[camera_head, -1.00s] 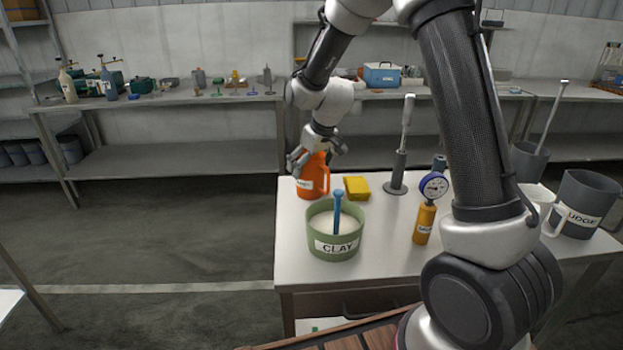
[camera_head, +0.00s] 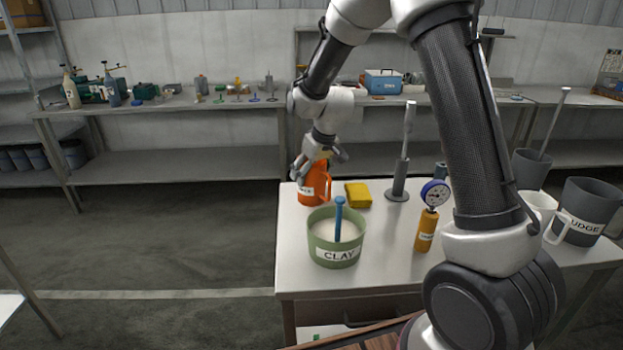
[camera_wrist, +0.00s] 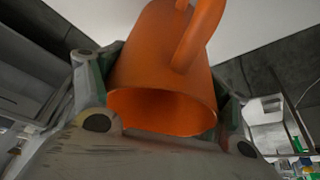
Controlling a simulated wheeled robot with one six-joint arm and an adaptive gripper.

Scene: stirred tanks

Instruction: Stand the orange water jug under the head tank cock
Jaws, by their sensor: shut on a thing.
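The orange water jug (camera_head: 312,190) stands upright at the back left corner of the near table, behind the green CLAY tub. My gripper (camera_head: 319,163) reaches down on it from above and is shut on its upper part. In the wrist view the orange jug (camera_wrist: 165,75) fills the space between my fingers (camera_wrist: 165,110), with its open mouth nearest the camera and its handle at the top. The jug seems to be on or just above the tabletop; I cannot tell which. I cannot make out the head tank cock in these frames.
The CLAY tub (camera_head: 335,256) with a blue rod stands just in front of the jug. Open floor (camera_head: 160,230) lies left.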

